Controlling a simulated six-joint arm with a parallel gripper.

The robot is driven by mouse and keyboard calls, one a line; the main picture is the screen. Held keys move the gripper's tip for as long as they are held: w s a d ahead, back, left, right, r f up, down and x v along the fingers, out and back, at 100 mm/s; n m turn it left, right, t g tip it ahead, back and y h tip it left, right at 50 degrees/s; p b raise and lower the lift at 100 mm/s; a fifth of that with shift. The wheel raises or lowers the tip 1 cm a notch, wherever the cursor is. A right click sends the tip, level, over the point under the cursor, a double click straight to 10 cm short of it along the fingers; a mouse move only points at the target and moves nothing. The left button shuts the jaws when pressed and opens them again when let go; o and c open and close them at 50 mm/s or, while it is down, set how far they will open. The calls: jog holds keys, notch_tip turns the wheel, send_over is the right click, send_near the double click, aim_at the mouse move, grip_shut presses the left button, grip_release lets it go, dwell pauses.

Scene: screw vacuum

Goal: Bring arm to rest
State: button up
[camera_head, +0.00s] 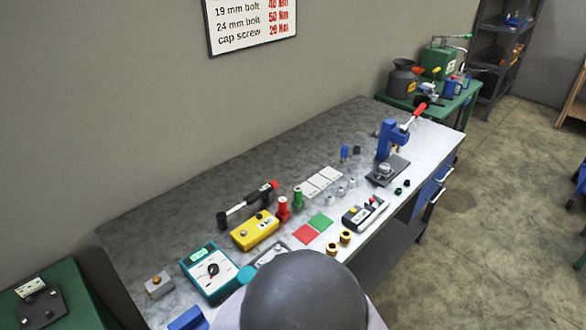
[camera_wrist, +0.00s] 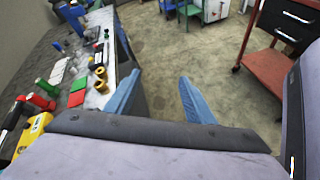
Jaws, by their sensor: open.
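My gripper (camera_wrist: 160,97) shows in the wrist view, with two blue fingers spread apart and nothing between them. It hangs off the front side of the workbench, with the concrete floor behind the gap. The left finger overlaps the bench's front edge in that view. In the head view, a dark rounded part of my arm covers the bottom centre, and the fingers are hidden. The grey workbench (camera_head: 150,228) runs diagonally from lower left to upper right.
On the bench are a yellow box (camera_head: 254,231), a teal meter (camera_head: 209,271), a blue press (camera_head: 390,140), red and green pads and several small parts. A red cart (camera_wrist: 270,85) stands at right in the wrist view. Open floor (camera_wrist: 175,45) lies between bench and cart.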

jog(key=s+d+f+m+g+y, duration=0.45)
jog(key=s+d+m+g, duration=0.2)
jog(key=m+g, duration=0.4)
jog(key=w+m+t+y, duration=0.1)
jog(key=m+y, duration=0.1)
jog(key=m, duration=0.1)
jog(key=w+a+r+m+t+y, duration=0.1)
jog(key=m+y, duration=0.1)
jog(key=m, duration=0.1)
jog(key=w+r+m+t+y, duration=0.1)
jog(key=m+y, duration=0.1)
jog(key=m, duration=0.2)
jog(key=shift+w+a+r, duration=0.1)
jog(key=shift+a+r, duration=0.1)
jog(key=shift+a, duration=0.15)
